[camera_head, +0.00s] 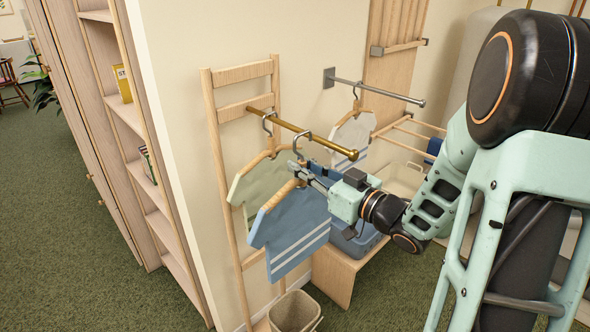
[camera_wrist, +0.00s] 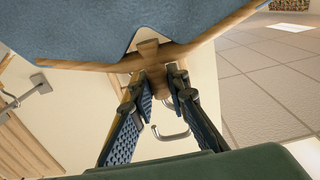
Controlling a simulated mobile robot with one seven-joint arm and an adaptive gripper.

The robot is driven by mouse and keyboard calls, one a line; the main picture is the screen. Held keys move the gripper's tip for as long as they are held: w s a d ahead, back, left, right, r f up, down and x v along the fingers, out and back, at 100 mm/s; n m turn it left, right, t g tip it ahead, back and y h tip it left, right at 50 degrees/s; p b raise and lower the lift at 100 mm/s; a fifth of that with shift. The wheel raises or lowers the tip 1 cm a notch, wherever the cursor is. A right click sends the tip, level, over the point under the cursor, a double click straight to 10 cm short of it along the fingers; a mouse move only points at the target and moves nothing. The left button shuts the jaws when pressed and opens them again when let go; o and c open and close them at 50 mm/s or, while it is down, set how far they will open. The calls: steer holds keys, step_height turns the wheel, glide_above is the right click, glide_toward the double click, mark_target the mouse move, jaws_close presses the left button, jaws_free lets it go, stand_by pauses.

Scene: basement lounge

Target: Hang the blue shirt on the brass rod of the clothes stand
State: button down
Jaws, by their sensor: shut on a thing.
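The blue shirt (camera_head: 292,228), with pale stripes near its hem, is on a wooden hanger (camera_wrist: 150,55). My gripper (camera_head: 300,171) is shut on the hanger's neck, just under its metal hook; the wrist view shows both fingers (camera_wrist: 160,88) around the neck. The brass rod (camera_head: 322,145) sticks out from the light wooden clothes stand (camera_head: 215,120). The hanger's hook (camera_head: 302,137) is at the rod's outer half in the head view. The wrist view shows the hook (camera_wrist: 172,136) but not clearly the rod, so I cannot tell whether the hook rests on it.
A pale green shirt (camera_head: 250,183) hangs on the brass rod, nearer the stand. A steel wall rod (camera_head: 385,92) behind holds a pale shirt (camera_head: 352,135). A wooden bench (camera_head: 335,275) with a blue bin (camera_head: 357,242) and a beige basket (camera_head: 295,312) stand below. A shelf unit (camera_head: 125,110) stands left.

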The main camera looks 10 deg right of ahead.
glide_above(321, 179)
steer(key=shift+d+p, duration=0.1)
steer(key=shift+p, duration=0.25)
steer(key=shift+f+b, duration=1.1)
steer(key=shift+f, duration=0.25)
steer(key=c, duration=1.8)
jaws_free()
steer(key=shift+s, duration=0.1)
